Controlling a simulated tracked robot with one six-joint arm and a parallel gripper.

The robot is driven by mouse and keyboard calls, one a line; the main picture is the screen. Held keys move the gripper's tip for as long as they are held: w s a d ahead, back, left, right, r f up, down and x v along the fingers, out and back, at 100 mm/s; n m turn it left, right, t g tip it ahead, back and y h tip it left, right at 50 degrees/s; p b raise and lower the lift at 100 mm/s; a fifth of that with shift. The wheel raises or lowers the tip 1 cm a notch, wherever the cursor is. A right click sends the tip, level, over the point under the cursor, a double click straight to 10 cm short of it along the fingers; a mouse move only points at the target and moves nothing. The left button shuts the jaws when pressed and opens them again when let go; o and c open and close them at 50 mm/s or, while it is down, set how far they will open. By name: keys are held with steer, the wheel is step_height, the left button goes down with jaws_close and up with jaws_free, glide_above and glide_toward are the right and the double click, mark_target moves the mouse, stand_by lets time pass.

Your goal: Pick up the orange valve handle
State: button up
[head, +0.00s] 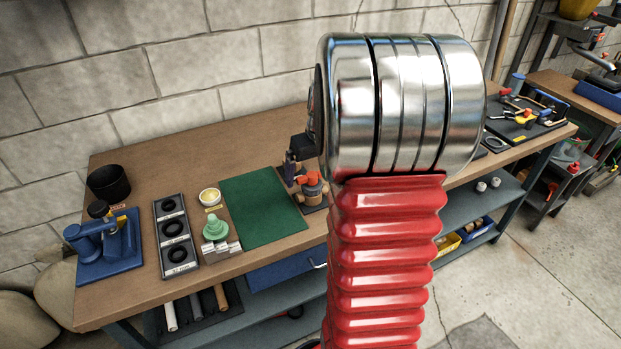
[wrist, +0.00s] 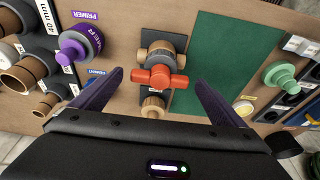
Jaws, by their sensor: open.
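The orange valve handle (wrist: 160,77) sits on a tan and grey valve body (wrist: 157,56) on a dark base, in the middle of the wrist view. It also shows in the head view (head: 309,178), beside the green mat and partly covered by my arm. My gripper (wrist: 157,82) is open and empty in the wrist view. Its two purple fingers lie left and right of the handle in the picture, with a gap on each side. In the head view most of my gripper is hidden behind my arm. I cannot tell the fingertips' height relative to the handle.
The green mat (head: 262,208) lies clear next to the valve. In the wrist view a purple-capped primer can (wrist: 80,45) and tan pipe pieces (wrist: 28,75) stand left. A pale green fitting (head: 215,229), a black ring tray (head: 176,235) and a blue vise (head: 98,240) stand further along the bench.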

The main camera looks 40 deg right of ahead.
steer(key=shift+c, duration=0.4)
steer(key=c, duration=1)
